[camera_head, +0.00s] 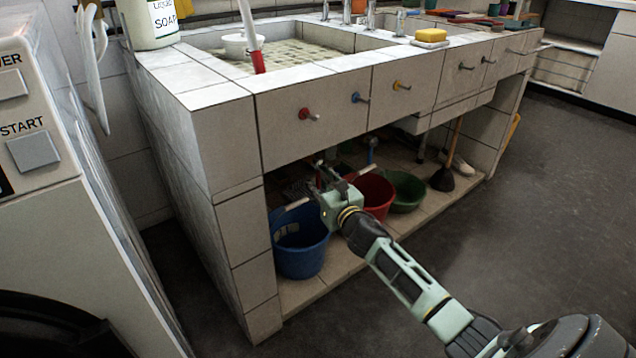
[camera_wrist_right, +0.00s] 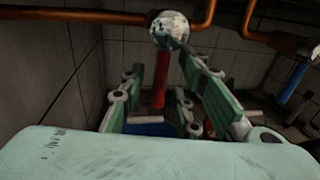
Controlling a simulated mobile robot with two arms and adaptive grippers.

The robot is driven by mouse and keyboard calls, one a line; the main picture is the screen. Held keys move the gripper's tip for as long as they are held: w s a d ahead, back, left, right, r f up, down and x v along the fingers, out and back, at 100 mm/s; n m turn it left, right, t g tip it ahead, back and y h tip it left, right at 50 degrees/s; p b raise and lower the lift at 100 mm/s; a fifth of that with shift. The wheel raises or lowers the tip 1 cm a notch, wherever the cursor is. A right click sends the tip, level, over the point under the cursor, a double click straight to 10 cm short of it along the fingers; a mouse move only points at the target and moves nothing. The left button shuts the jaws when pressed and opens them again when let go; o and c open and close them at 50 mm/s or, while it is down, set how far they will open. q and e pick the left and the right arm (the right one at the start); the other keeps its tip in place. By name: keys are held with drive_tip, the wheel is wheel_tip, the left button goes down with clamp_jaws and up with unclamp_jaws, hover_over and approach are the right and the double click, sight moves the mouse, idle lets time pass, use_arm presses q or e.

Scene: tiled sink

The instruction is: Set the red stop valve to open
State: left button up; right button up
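The red stop valve (camera_wrist_right: 160,78) shows in the right wrist view as a red lever hanging straight down from a pale round valve body (camera_wrist_right: 170,29) on a copper pipe. My right gripper (camera_wrist_right: 163,75) is open, with its two fingers apart. The red lever appears in the gap between them, seemingly beyond the fingertips; I cannot tell if they touch. In the head view my right gripper (camera_head: 327,172) reaches into the space under the sink, and I cannot make out the red lever there. My left gripper is not in view.
A blue bucket (camera_head: 300,245), a red bucket (camera_head: 373,194) and a green basin (camera_head: 406,190) stand under the counter. A blue lever (camera_wrist_right: 292,82) hangs to the right in the wrist view. Copper pipes (camera_wrist_right: 75,14) run across the top. Red, blue and yellow knobs sit on the counter front.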

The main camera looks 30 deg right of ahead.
clamp_jaws()
idle(0.3)
idle(0.4)
